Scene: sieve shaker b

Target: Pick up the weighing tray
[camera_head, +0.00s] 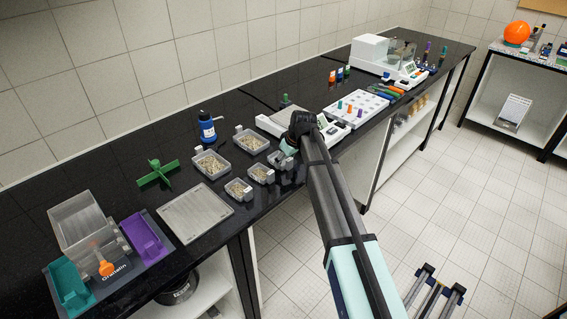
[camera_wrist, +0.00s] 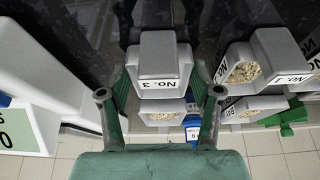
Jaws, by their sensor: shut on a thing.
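The weighing tray, a small grey tray with a white label reading NO. 3 (camera_wrist: 158,82), sits between my gripper's fingers in the wrist view. My gripper (camera_wrist: 160,45) is shut on it, with one finger along each side. In the head view my gripper (camera_head: 287,149) is low over the black bench, in front of the white balance (camera_head: 334,133). Part of the grey tray (camera_head: 276,161) shows beneath it there; the arm hides the rest. I cannot tell whether the tray touches the bench.
Several grey trays of pale grains stand close by, including one just left of my gripper (camera_head: 261,174) and a larger one (camera_head: 212,164). A blue bottle (camera_head: 207,128) and a green cross-shaped part (camera_head: 157,174) stand further left. The bench's front edge is near.

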